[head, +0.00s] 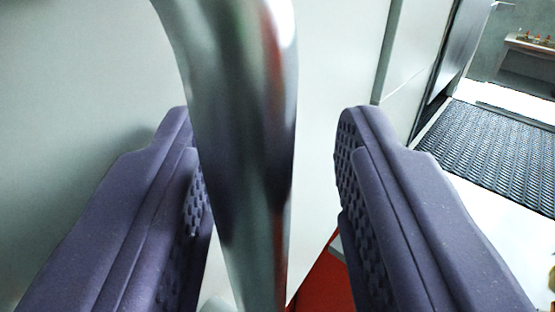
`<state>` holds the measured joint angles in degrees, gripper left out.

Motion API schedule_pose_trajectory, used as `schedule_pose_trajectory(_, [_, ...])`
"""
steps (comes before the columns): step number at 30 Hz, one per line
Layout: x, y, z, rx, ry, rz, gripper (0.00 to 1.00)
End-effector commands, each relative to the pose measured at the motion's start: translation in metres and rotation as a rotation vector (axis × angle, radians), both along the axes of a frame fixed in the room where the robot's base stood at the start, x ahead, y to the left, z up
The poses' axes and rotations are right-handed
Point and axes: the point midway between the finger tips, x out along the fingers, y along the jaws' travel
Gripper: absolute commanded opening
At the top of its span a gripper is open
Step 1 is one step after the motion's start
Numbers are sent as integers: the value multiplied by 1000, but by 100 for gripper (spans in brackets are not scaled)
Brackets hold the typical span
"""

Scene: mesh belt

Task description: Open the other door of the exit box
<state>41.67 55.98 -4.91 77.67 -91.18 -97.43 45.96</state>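A shiny metal bar handle (245,120) runs top to bottom through the middle of the head view, very near the camera. Behind it is a pale, smooth door panel (335,50). I cannot tell which of the exit box's doors this is. My gripper (270,125) is open, with its two purple ridged fingers on either side of the bar. The bar is close to the left finger and covers part of its inner face; I cannot tell if they touch. A clear gap separates the bar from the right finger.
To the right, a panel edge and a dark opening (445,60) stand beside a dark mesh belt (500,145). A pale ledge (500,215) lies in front of the belt. A small shelf with items (530,42) is at the far right. A red surface (325,285) shows below.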

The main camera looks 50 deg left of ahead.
Motion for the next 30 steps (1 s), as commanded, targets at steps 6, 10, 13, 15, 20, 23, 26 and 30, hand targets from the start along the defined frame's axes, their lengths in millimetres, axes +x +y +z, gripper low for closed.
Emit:
schedule_pose_trajectory(6, [-12,-16,-2,-1,2,-2,41])
schedule_pose_trajectory(10, [-27,-36,-1,-1,1,0,41])
schedule_pose_trajectory(13, [-36,-48,-1,0,1,3,41])
schedule_pose_trajectory(15, [-41,-53,-1,-1,1,4,41])
schedule_pose_trajectory(20, [-44,-57,-1,0,0,5,41])
schedule_pose_trajectory(23, [-44,-57,-1,-1,1,5,41])
schedule_pose_trajectory(26, [-44,-57,-1,-1,1,5,41])
schedule_pose_trajectory(30, [-44,-57,-1,-1,1,5,41])
